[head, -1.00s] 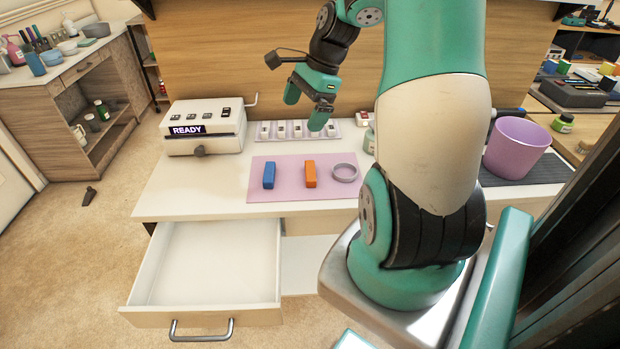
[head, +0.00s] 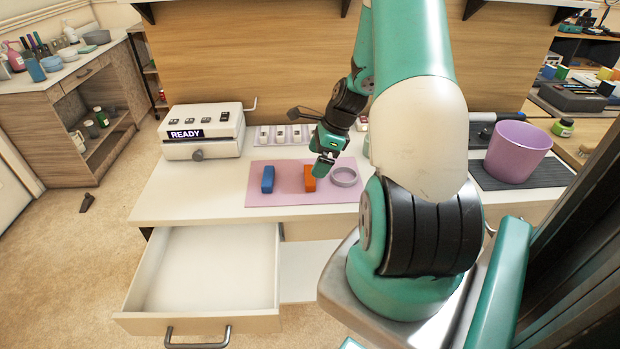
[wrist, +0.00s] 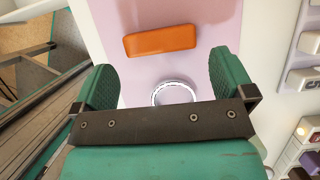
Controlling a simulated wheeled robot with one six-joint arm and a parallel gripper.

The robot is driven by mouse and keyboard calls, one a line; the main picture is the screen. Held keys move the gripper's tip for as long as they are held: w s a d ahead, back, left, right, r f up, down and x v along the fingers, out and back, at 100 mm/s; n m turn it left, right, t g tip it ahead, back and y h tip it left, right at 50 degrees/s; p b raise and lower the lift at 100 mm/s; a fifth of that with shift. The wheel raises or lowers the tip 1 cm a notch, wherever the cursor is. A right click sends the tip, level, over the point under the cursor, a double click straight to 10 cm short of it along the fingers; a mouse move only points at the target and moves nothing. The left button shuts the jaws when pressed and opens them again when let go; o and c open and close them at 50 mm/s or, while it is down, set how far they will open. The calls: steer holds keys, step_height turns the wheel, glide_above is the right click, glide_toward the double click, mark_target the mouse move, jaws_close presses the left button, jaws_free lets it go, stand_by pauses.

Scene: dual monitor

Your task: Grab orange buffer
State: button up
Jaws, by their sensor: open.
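The orange buffer (head: 309,184) is a small block on the pink mat (head: 284,200), between the blue block (head: 267,179) and the grey ring (head: 344,177). My gripper (head: 322,166) is over the mat, near the buffer's right side, and hides part of it in the head view. In the wrist view the orange buffer (wrist: 160,41) lies crosswise beyond the tips of my gripper (wrist: 165,75), apart from them. The fingers are spread and nothing is between them. The ring (wrist: 174,92) shows partly behind the gripper's dark bar.
A white device reading READY (head: 202,130) stands at the left of the desk. A white rack (head: 285,134) is behind the mat. A purple bin (head: 517,151) stands at the right. An open drawer (head: 205,270) juts out at the front left.

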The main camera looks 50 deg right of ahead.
mark_target(310, 178)
steer(key=x, duration=0.5)
steer(key=shift+f, duration=0.2)
steer(key=shift+c, duration=0.2)
steer(key=c, duration=0.5)
steer(key=shift+r, duration=0.1)
